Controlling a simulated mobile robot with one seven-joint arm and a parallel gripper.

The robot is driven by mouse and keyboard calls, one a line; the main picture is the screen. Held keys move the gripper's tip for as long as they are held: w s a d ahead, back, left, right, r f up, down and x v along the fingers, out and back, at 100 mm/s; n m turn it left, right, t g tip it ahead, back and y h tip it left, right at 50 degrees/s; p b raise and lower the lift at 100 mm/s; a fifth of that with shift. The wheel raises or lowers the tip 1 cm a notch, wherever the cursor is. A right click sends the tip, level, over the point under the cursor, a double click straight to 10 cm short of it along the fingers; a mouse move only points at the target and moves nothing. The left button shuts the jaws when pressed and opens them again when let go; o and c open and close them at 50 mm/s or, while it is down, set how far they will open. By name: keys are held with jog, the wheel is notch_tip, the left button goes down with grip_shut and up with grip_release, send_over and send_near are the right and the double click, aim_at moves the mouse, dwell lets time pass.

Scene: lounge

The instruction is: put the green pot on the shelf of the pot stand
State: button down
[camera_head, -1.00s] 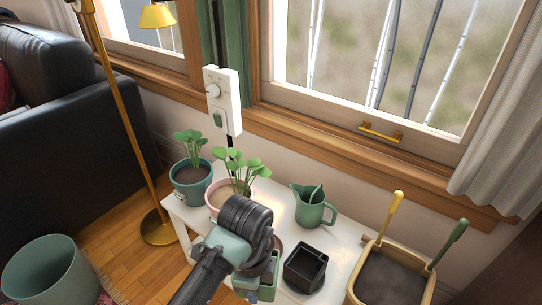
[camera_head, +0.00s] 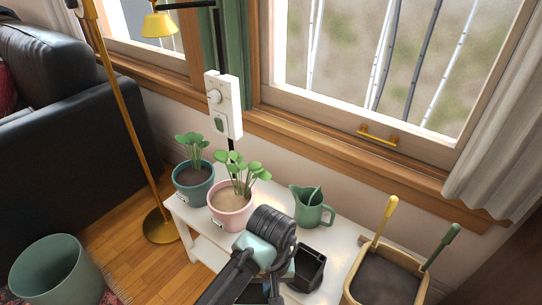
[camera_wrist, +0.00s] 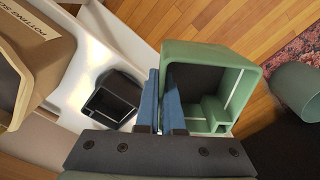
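My gripper (camera_wrist: 163,88) is shut on the near wall of the green pot, one blue finger inside and one outside. The green pot (camera_wrist: 244,58) is square and hollow, with a dark inside and a small block-like part in one corner. In the wrist view it hangs clear of the white top, with wood floor behind it. In the head view my arm mostly hides it. The white pot stand (camera_head: 342,228) stands under the window. Part of its lower shelf (camera_head: 207,252) shows at its left end; the rest is hidden.
A lamp (camera_head: 160,225) and a green bin (camera_head: 55,275) stand left.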

jog(key=s+r+p, duration=0.2)
jog(key=r+p, duration=0.9)
jog(key=p, duration=0.1)
jog(key=s+r+p, duration=0.3)
jog(key=r+p, duration=0.9)
jog(key=s+r+p, duration=0.2)
jog(key=r+p, duration=1)
jog(key=shift+s+p, duration=0.25)
jog(key=shift+p, duration=0.05)
